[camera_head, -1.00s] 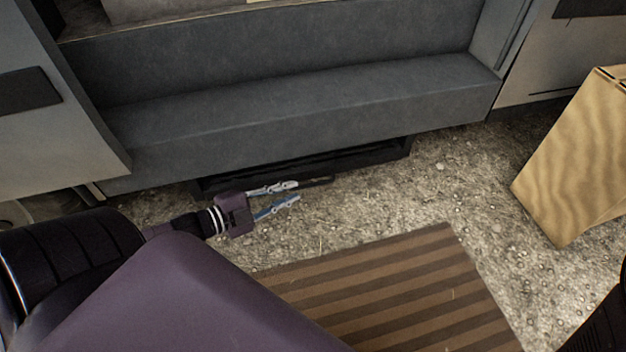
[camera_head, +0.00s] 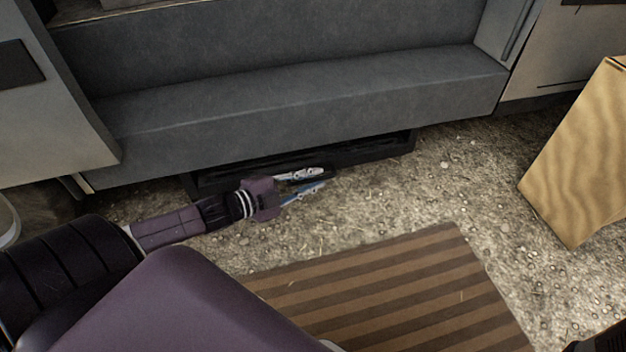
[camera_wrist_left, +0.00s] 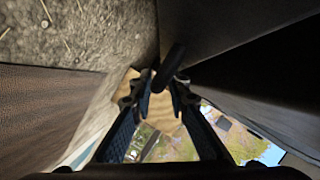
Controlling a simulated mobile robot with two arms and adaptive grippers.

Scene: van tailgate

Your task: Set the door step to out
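The door step (camera_head: 372,151) is a dark, low, frame-like piece under the grey van sill, close beneath it. My left gripper (camera_head: 315,179) is low in front of the step, its two fingers apart. In the left wrist view a dark bar, probably the step's handle (camera_wrist_left: 169,67), stands at the opening between the fingertips (camera_wrist_left: 157,94). A gap shows on its left side, and I cannot tell whether it touches the right finger. The gripper and forearm hide part of the step's left side.
The grey sill (camera_head: 300,110) runs above the step. A striped brown mat (camera_head: 390,295) lies on the gravel in front. A tan box (camera_head: 580,155) stands at the right. Bare gravel (camera_head: 450,190) lies between step, mat and box.

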